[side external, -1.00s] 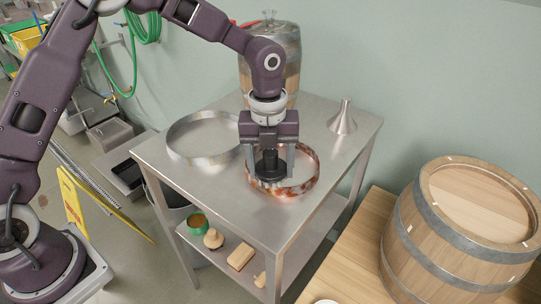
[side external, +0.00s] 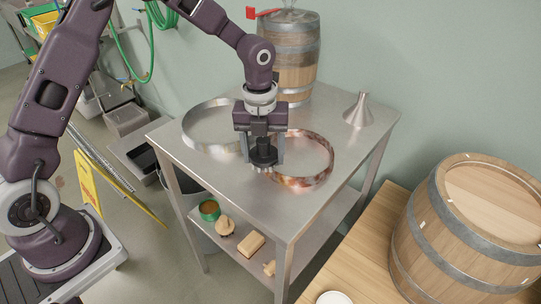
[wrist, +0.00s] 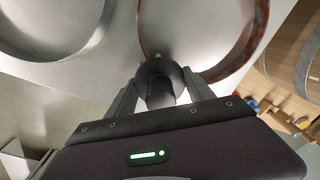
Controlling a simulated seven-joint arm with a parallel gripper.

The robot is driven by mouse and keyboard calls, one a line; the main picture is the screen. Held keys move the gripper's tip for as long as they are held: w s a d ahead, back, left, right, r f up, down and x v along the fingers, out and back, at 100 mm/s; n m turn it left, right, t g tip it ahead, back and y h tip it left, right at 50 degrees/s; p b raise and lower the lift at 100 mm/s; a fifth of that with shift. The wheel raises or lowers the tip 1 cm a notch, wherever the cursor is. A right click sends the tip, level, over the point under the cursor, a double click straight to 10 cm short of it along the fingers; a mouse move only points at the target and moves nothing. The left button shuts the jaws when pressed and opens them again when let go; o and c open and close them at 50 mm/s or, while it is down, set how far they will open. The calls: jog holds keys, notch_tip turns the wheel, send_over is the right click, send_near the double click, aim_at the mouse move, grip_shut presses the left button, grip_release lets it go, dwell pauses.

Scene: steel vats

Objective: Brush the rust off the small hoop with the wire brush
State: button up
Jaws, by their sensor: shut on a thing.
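The small hoop (side external: 317,180) lies flat on the steel table, with brown rust patches on its band. In the wrist view the hoop (wrist: 254,45) shows a rusty rim, partly cut off at the top. My gripper (side external: 263,160) is shut on the wire brush (side external: 262,152), a round black body with pale bristles below. The brush is upright at the hoop's left side and overlaps its rim in the wrist view (wrist: 160,78). I cannot tell whether the bristles touch the band. My gripper and the brush hide that part of the hoop.
A larger grey hoop (side external: 200,146) lies to the left on the table (side external: 231,178). A steel funnel (side external: 358,110) and a small barrel (side external: 290,65) stand behind. A big barrel (side external: 465,230) is on a wooden bench at right. The lower shelf holds several small items.

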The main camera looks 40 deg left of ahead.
aim_at(283, 176)
jog(key=d, duration=0.6)
jog(key=shift+d, duration=0.25)
jog(key=shift+a, duration=3.2)
jog(key=shift+d, duration=3.25)
jog(key=a, duration=0.6)
jog(key=shift+a, duration=0.25)
jog(key=shift+d, duration=2.8)
jog(key=shift+a, duration=2.75)
jog(key=shift+a+r, duration=0.1)
jog(key=shift+a, duration=0.1)
jog(key=shift+d+r, duration=0.1)
jog(key=shift+r, duration=3.9)
